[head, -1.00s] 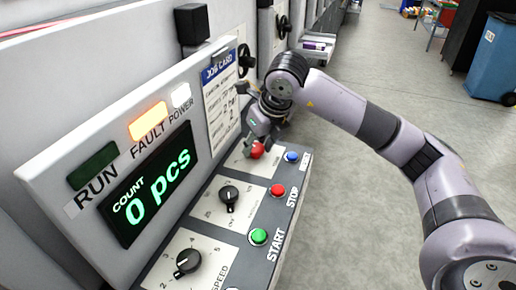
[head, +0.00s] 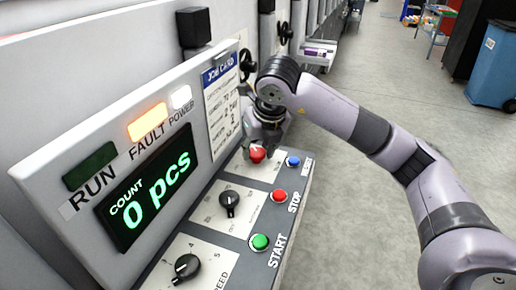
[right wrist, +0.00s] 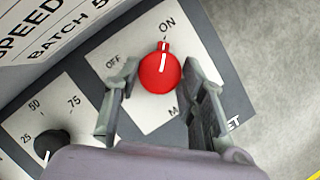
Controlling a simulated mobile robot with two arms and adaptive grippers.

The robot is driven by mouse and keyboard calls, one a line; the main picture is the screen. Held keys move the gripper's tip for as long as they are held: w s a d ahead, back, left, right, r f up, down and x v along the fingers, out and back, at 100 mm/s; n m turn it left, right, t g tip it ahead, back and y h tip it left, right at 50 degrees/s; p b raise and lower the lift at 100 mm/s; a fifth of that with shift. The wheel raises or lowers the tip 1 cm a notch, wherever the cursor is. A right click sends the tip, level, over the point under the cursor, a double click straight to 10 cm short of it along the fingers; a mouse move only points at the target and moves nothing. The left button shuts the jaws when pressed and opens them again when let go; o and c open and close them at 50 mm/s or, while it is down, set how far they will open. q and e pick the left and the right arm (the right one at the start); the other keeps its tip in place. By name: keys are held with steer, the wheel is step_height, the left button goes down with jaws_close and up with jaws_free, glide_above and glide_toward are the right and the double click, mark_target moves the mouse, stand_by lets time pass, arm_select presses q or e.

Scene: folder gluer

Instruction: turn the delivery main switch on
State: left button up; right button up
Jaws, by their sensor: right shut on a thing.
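The delivery main switch is a round red knob (right wrist: 160,73) with a white pointer line, on a pale plate marked OFF and ON. In the right wrist view its line points up toward the ON mark. In the head view the red knob (head: 257,154) sits at the far end of the sloping control desk, partly hidden by my right gripper (head: 262,143). In the right wrist view my right gripper (right wrist: 161,75) has one finger on each side of the knob and is shut on it. My left gripper is not in view.
Near the switch are a blue button (head: 293,161), a red STOP button (head: 279,196), a green START button (head: 260,242) and two black dials (head: 229,203). The upright panel has a lit orange FAULT lamp (head: 147,122), a lit white POWER lamp (head: 181,97) and a dark RUN lamp (head: 90,167).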

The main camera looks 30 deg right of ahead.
steer(key=o, duration=1.1)
steer(key=shift+r, duration=0.25)
steer(key=v, duration=1.1)
steer(key=shift+s+r, duration=0.2)
steer(key=shift+s, duration=0.05)
steer(key=shift+d, duration=0.15)
